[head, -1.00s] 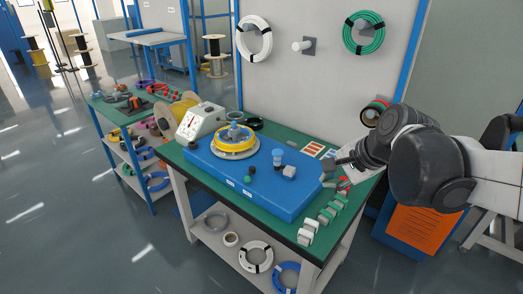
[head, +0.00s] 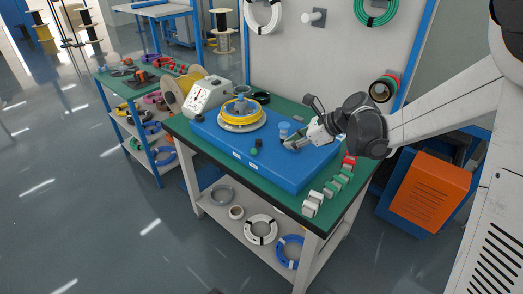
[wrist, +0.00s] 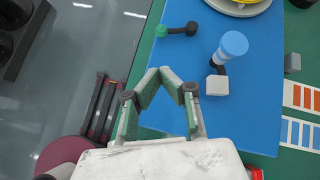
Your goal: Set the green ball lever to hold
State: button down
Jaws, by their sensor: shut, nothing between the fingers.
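The green ball lever has a green ball (wrist: 161,31) on a short dark arm that runs right to a black pivot (wrist: 192,28) in the wrist view. In the head view the green ball (head: 254,150) shows at the near side of the blue base plate (head: 300,172). My gripper (wrist: 160,71) is shut and empty, its fingertips together below the lever in the wrist view. In the head view my gripper (head: 288,145) is over the blue plate, right of the lever and apart from it.
A blue-capped post (wrist: 234,43) and a grey block (wrist: 217,86) stand right of my fingertips. A yellow coil (head: 243,114) sits on a round turntable behind the lever. A white meter box (head: 210,96) stands at the left. Small blocks (head: 330,190) line the right edge.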

aim_at(256, 147)
jog(key=shift+w+a+f+m+y, duration=0.2)
jog(key=shift+w+a+f+m, duration=0.2)
jog(key=shift+f, duration=0.15)
jog(key=shift+w+a+f+m+y, duration=0.2)
jog(key=shift+w+a+f+m, duration=0.1)
jog(key=shift+w+f, duration=0.15)
jog(key=b+x, duration=0.1)
jog(key=x, duration=0.9)
jog(key=shift+s+f, duration=0.15)
jog(key=shift+d, duration=0.1)
